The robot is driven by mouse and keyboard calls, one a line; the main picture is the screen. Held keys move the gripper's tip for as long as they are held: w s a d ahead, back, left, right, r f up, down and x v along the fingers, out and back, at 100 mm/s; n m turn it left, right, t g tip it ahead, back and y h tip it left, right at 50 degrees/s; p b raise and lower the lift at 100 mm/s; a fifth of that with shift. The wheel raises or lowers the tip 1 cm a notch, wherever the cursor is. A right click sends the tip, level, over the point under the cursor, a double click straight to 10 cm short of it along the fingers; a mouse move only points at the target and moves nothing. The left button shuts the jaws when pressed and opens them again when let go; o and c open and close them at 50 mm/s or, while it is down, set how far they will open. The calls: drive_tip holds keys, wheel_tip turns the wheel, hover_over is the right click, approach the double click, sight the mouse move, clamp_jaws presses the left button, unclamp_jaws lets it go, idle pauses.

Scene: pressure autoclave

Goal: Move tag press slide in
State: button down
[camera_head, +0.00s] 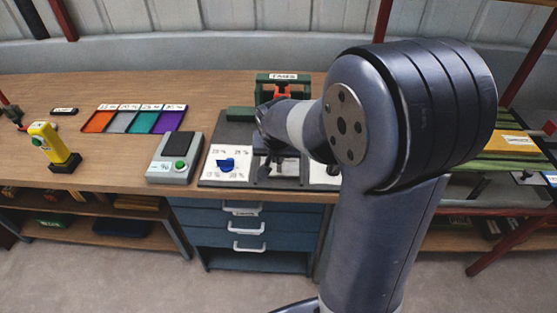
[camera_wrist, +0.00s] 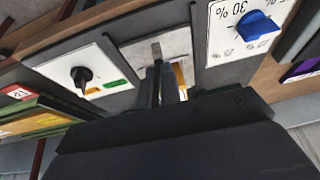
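The tag press (camera_head: 283,88) stands at the back of the workbench, a green and dark frame with a white label and red-orange parts below it. My arm crosses in front of it and hides much of the panel. In the wrist view, my gripper (camera_wrist: 161,72) has its two dark fingers close together over the pale middle plate (camera_wrist: 140,50). A short grey upright piece (camera_wrist: 156,50), perhaps the slide's handle, shows at the fingertips. I cannot tell whether the fingers hold it. A yellowish part (camera_wrist: 180,75) shows beside the fingers.
A blue knob (camera_wrist: 257,25) on a white percent panel and a black knob (camera_wrist: 82,76) on another panel flank the middle plate. A grey box with a green button (camera_head: 175,158), a colored tray (camera_head: 137,121) and a yellow device (camera_head: 51,146) stand left on the bench.

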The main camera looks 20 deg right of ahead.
drive_tip(key=shift+g, duration=0.5)
drive_tip(key=shift+w+d+f+p, duration=0.15)
drive_tip(key=shift+w+d+f, duration=0.15)
drive_tip(key=shift+w+f, duration=0.25)
drive_tip(key=shift+w+d+f+p, duration=0.2)
drive_tip(key=shift+w+d+f, duration=0.15)
drive_tip(key=shift+w, duration=0.45)
drive_tip(key=shift+w+d+f+p, duration=0.15)
drive_tip(key=shift+w+d+f, duration=0.1)
drive_tip(key=shift+w+f, duration=0.35)
drive_tip(key=shift+w+r, duration=0.2)
drive_tip(key=shift+w+d, duration=0.1)
drive_tip(key=shift+r, duration=0.4)
drive_tip(key=shift+r+p, duration=0.45)
drive_tip(key=shift+p, duration=0.2)
wheel_tip(320, 180, up, 7)
drive_tip(key=p, duration=0.4)
drive_tip(key=shift+w+f, duration=0.15)
drive_tip(key=shift+f, duration=0.05)
drive_tip(key=shift+f, duration=0.1)
